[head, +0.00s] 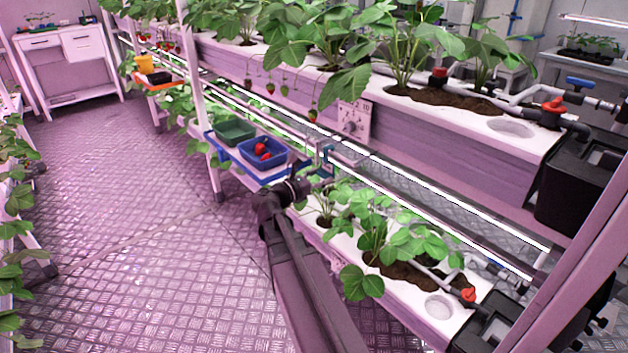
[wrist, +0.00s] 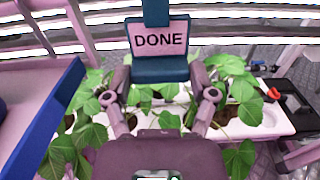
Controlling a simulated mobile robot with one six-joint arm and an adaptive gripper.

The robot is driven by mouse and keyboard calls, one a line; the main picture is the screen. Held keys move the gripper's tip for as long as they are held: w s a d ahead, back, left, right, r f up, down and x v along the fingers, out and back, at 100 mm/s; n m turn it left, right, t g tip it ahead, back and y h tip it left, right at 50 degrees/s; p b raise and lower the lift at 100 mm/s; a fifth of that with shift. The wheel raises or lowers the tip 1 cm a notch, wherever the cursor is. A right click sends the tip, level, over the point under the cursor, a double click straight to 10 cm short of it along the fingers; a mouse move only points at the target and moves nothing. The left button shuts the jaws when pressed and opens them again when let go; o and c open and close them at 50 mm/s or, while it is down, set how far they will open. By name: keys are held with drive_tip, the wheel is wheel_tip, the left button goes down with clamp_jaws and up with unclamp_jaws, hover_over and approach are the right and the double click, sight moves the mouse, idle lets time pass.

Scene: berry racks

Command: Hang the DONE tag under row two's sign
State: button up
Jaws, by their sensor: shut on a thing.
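The DONE tag is a pale pink card with dark letters in a teal holder (wrist: 160,68), upright between my fingers in the wrist view. My gripper (wrist: 160,82) is shut on the holder's lower block. In the head view the teal tag (head: 327,156) shows small and edge-on, with my gripper (head: 318,182) below it, above the lower planter. A pale sign panel (head: 353,119) with a round dial-like mark hangs on the upper planter's front, up and right of the tag and apart from it. Its writing is too small to read surely.
A blue bin (head: 282,163) with red berries and a green bin (head: 231,136) stand on a shelf left of my gripper. Bright light bars (head: 420,197) run under the upper planter (head: 450,130). Leafy plants (head: 375,235) stand below. The floor aisle at left is clear.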

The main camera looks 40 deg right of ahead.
drive_tip(key=shift+w+d, duration=0.1)
drive_tip(key=shift+d, duration=1.1)
drive_tip(key=shift+f+b, duration=0.75)
drive_tip(key=o, duration=1)
drive_tip(key=shift+c, duration=0.2)
drive_tip(key=shift+a, duration=0.2)
drive_tip(key=s+a, duration=0.1)
drive_tip(key=a, duration=1)
drive_tip(key=shift+a, duration=0.35)
